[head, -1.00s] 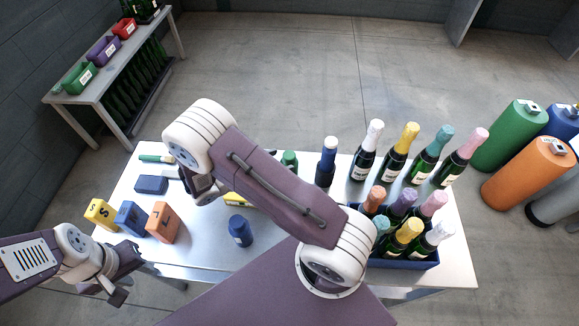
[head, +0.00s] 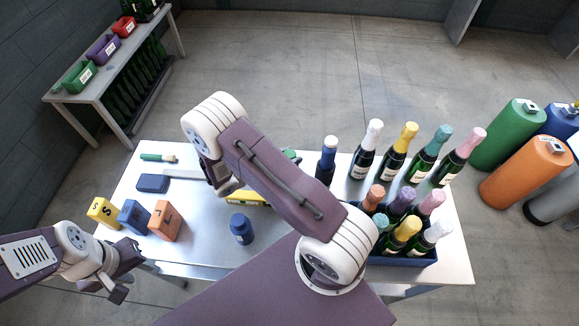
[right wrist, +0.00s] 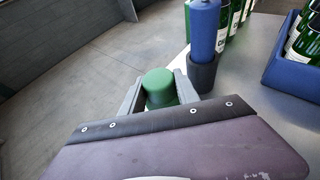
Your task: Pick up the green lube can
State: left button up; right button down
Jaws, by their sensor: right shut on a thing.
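The green lube can (right wrist: 160,88) sits between the two grey fingers of my right gripper (right wrist: 160,93) in the right wrist view. The fingers are closed on its sides, and its rounded green top faces the camera. In the head view only a sliver of the green can (head: 290,154) shows past my right arm, which hides most of it and the gripper. I cannot tell whether its base touches the table. My left gripper (head: 130,275) is at the lower left of the head view, empty, with its fingers apart, off the table's left front edge.
A blue-wrapped bottle in a dark holder (right wrist: 202,72) stands just right of the can. Several foiled bottles and a blue crate (head: 405,262) fill the table's right. A blue can (head: 241,229), a yellow item (head: 248,198) and lettered blocks (head: 164,221) lie front and left.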

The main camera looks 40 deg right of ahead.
jog(key=shift+r, duration=0.55)
notch_tip(320, 180, up, 3)
jog(key=shift+r, duration=0.1)
jog(key=s+r+p, duration=0.1)
jog(key=s+r, duration=0.5)
jog(key=s, duration=0.5)
jog(key=shift+s+a+r+p, duration=0.2)
jog(key=shift+s+r+p, duration=0.1)
jog(key=shift+s+p, duration=0.1)
